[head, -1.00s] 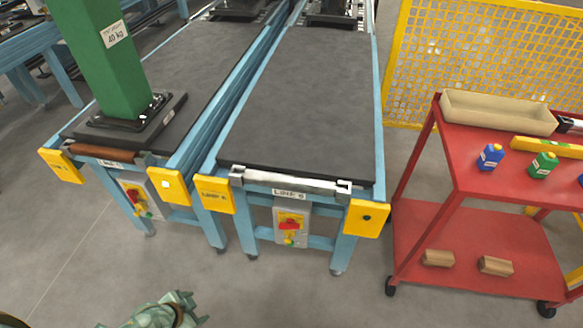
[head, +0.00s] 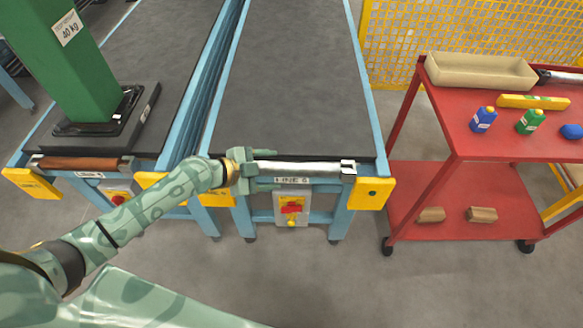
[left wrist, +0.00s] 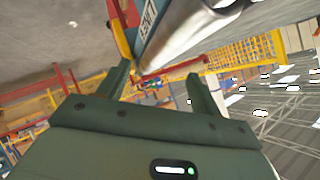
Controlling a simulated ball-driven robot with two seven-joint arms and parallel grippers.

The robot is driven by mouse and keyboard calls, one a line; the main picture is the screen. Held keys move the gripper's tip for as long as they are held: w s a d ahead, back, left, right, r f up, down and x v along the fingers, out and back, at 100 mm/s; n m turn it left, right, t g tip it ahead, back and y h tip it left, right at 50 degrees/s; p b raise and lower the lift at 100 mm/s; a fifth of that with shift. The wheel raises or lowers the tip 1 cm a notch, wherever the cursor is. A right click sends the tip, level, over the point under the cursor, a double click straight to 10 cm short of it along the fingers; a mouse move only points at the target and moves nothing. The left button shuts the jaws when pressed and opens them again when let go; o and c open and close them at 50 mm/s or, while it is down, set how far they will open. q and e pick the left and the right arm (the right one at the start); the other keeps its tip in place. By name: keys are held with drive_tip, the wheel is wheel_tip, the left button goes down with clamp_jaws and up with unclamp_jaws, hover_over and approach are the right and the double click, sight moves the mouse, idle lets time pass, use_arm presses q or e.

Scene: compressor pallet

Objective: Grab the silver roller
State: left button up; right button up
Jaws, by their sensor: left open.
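The silver roller (head: 307,168) lies across the front end of the right-hand conveyor, above a label starting "LINE". Its left end is hidden behind my left gripper. My left gripper (head: 267,170) is open at that left end, its fingers pointing right along the roller. In the left wrist view the roller (left wrist: 185,32) runs at a slant beyond the open fingers (left wrist: 160,70). I cannot tell whether a finger touches it. My right gripper is not in view.
A brown roller (head: 80,163) fronts the left conveyor, which carries a green column (head: 62,60) marked 40 kg. Yellow brackets (head: 371,193) flank the silver roller's conveyor, with a red switch (head: 291,207) below. A red cart (head: 470,148) with bottles stands right. The right conveyor's belt is clear.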

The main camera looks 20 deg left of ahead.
sight(288, 168)
use_arm(q)
drive_tip(key=x, duration=0.5)
drive_tip(key=shift+d+f+b, duration=0.1)
drive_tip(key=shift+d+b, duration=0.1)
drive_tip(key=shift+b, duration=0.1)
drive_tip(key=shift+w+d+f, duration=0.2)
drive_tip(key=shift+w+d, duration=0.05)
drive_tip(key=shift+w, duration=0.05)
drive_tip(key=shift+c, duration=0.6)
drive_tip(key=shift+r, duration=0.1)
clamp_jaws()
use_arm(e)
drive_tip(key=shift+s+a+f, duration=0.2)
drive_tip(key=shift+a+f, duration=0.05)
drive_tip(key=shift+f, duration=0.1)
